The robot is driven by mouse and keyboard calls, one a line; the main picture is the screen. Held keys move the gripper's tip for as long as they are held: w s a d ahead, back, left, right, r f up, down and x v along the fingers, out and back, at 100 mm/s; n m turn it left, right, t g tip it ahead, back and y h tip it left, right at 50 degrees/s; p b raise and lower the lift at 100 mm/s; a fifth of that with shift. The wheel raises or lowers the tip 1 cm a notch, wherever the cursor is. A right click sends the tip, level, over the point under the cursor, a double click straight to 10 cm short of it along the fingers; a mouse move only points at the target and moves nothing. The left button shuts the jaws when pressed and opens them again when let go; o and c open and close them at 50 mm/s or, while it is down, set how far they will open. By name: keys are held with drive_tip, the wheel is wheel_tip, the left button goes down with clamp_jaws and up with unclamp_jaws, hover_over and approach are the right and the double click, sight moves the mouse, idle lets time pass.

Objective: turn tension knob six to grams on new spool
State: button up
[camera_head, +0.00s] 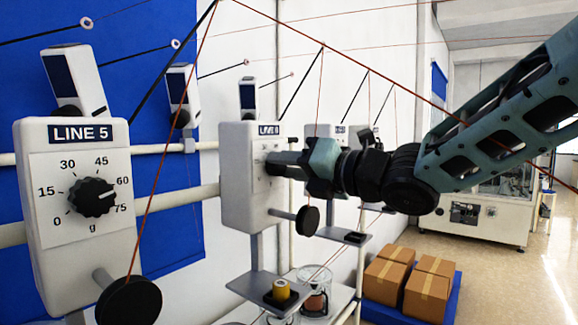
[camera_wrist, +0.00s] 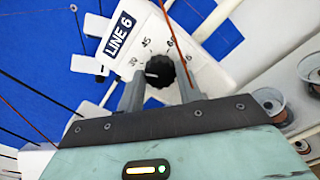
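The LINE 6 tension box (camera_head: 240,185) is white and stands right of the LINE 5 box in the head view. In the wrist view its black knob (camera_wrist: 161,71) sits below the LINE 6 label (camera_wrist: 120,35), with dial numbers around its upper side. A pale pointer mark shows at the knob's left side; its exact reading is unclear. My gripper (camera_wrist: 161,80) has one finger on each side of the knob. Whether the fingers press on it is unclear. In the head view my gripper (camera_head: 284,164) reaches the box face and hides the dial. A yellow spool (camera_head: 281,289) stands below; no gram figure is readable.
The LINE 5 box (camera_head: 75,165) is near at left, its knob pointing near 60. A black disc (camera_head: 307,220) on a rod sticks out below my gripper. Red threads cross the view. Cardboard boxes (camera_head: 427,290) lie on a blue pallet at right.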

drive_tip(key=shift+f+m+b, duration=0.1)
drive_tip(key=shift+m+b, duration=0.2)
drive_tip(key=shift+c, duration=0.4)
drive_tip(key=shift+m+b, duration=0.55)
drive_tip(key=shift+m, duration=0.05)
drive_tip(key=shift+d+m+b, duration=0.1)
drive_tip(key=shift+m+b, duration=0.7)
drive_tip(key=shift+m, duration=0.4)
drive_tip(key=m+b, duration=0.1)
drive_tip(key=m, duration=0.4)
drive_tip(key=shift+m, duration=0.3)
drive_tip(key=m, duration=0.5)
drive_tip(key=shift+p, duration=0.4)
drive_tip(key=m+p, duration=0.1)
drive_tip(key=m, duration=0.4)
drive_tip(key=o, duration=1)
